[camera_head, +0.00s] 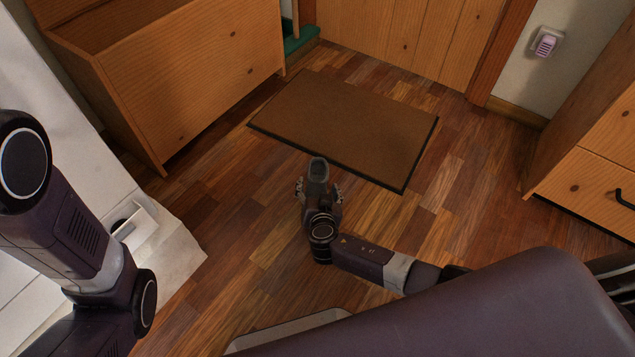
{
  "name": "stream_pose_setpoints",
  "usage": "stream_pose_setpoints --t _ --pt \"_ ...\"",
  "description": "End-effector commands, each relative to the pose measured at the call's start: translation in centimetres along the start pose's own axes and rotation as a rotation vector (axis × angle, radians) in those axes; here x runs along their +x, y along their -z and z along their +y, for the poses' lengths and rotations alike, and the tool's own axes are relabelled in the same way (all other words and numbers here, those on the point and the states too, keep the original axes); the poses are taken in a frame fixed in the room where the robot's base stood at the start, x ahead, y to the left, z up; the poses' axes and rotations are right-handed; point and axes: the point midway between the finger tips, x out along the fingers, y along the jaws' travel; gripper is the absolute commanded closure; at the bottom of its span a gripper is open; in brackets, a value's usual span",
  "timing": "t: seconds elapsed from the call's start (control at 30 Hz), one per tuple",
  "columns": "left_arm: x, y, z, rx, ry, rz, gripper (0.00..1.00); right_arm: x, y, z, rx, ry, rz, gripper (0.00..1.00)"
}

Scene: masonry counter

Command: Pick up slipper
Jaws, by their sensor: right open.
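A grey slipper (318,170) lies on the wooden floor, just in front of the near edge of the brown doormat. My right gripper (318,190) is over its near part, pointing away toward the mat. Its fingers are open, one on each side of the slipper. The gripper hides the slipper's near end, and I cannot tell whether the fingers touch it. My left arm (75,235) comes in at the left, but its gripper is out of view.
The doormat (345,120) lies before a wooden door (410,40). A wooden cabinet (190,75) stands at the upper left and a drawer unit (590,180) at the right. A white surface (165,255) is at the left. Floor around the slipper is clear.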

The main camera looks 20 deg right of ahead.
Motion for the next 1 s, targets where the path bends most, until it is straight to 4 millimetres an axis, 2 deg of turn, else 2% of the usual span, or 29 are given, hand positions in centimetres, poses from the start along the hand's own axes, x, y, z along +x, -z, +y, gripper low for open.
stream_pose_setpoints --t 0.27,0.7,1.0 --pt "0.02 0.13 0.01 0.000 0.000 0.003 0.33 -0.10 -0.23 0.07 0.000 -0.001 -0.001 0.34" --pt "0.05 0.31 0.00 0.000 0.000 0.006 0.33 -0.07 -0.20 0.08 0.000 -0.001 -0.001 0.80" --pt "0.22 0.14 -0.05 0.000 0.000 0.004 0.33 -0.19 0.00 0.09 0.001 -0.003 -0.001 0.80"
